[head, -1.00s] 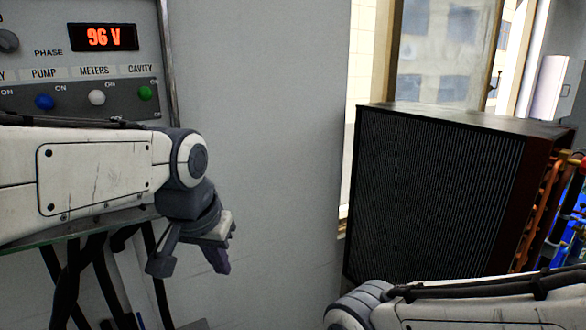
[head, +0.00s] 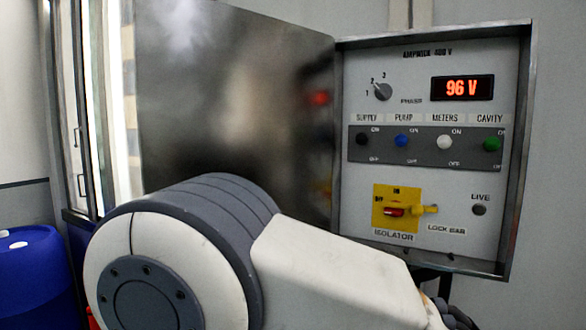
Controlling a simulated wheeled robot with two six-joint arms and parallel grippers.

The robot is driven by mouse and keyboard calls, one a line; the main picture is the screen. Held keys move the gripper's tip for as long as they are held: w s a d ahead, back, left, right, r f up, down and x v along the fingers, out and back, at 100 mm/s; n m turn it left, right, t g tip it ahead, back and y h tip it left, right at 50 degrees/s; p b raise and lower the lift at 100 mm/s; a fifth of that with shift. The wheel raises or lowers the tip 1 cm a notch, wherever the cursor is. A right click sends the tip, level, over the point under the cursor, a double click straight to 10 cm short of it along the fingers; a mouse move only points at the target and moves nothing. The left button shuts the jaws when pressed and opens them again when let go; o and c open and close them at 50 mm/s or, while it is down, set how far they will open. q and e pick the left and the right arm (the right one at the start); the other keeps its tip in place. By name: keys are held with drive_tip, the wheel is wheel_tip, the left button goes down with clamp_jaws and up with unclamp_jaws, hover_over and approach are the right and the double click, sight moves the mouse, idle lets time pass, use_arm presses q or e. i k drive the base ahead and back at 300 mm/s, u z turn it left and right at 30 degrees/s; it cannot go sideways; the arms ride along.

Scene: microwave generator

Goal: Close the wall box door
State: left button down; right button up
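The wall box (head: 521,150) is a grey metal control box on the wall at the right of the head view. Its shiny metal door (head: 235,85) stands wide open, swung out to the left from the box's left edge. My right gripper is out of view.
A blue drum (head: 35,275) stands at the lower left. A window (head: 120,120) is behind the door's left edge. Bare grey wall lies right of the box.

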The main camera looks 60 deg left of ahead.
sight(220, 87)
drive_tip(key=z, duration=1.7)
drive_tip(key=k, duration=2.15)
drive_tip(key=u, duration=1.8)
